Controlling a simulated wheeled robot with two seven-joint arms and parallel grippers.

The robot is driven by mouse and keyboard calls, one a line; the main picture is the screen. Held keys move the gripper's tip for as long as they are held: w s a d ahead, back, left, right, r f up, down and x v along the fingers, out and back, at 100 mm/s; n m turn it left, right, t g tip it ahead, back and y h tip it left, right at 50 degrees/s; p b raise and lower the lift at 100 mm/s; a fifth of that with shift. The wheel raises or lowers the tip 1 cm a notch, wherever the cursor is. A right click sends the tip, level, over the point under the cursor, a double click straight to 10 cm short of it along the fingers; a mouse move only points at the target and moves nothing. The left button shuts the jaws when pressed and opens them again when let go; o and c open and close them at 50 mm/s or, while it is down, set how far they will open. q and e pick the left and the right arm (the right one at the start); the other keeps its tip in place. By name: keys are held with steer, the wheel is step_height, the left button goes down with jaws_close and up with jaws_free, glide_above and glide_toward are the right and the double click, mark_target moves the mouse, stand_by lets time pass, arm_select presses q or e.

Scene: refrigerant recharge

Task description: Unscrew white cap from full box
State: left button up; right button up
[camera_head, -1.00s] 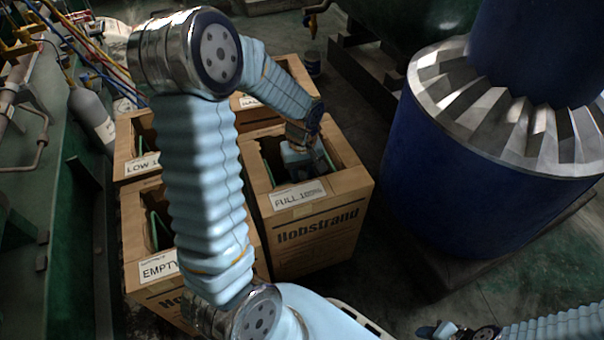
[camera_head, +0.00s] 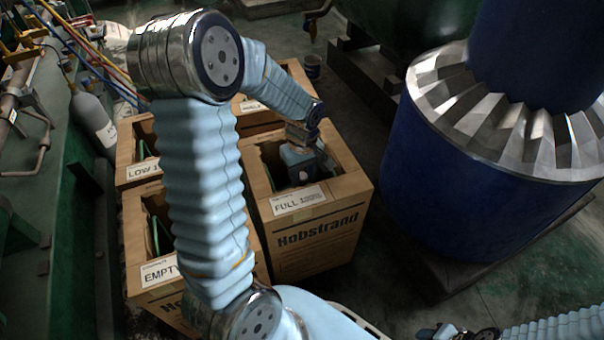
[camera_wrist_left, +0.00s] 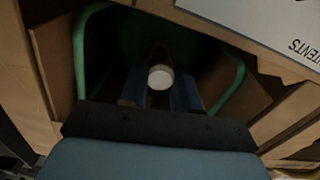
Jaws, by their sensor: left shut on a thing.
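The full box (camera_head: 318,240) is an open cardboard carton labelled FULL, in the middle of the head view. My left gripper (camera_wrist_left: 160,95) reaches down into its open top; its body shows there in the head view (camera_head: 298,158). In the left wrist view the round white cap (camera_wrist_left: 160,77) sits between the two blue fingers, which are shut on it. A green handle or frame (camera_wrist_left: 80,60) curves around the fingers inside the box. The container under the cap is dark and mostly hidden. A small part of my right arm's end (camera_head: 445,330) shows at the bottom edge; its fingers are not clear.
The empty box (camera_head: 160,272) and the low box (camera_head: 142,172) stand at the left, with another box (camera_head: 285,75) behind. A large blue cylinder (camera_head: 440,190) stands close on the right. A grey bottle (camera_head: 95,125) stands at the left. Box walls closely surround my left gripper.

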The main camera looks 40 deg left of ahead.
mark_target(302, 175)
arm_select(q)
steer(key=shift+r+p, duration=1.25)
steer(key=shift+r, duration=0.55)
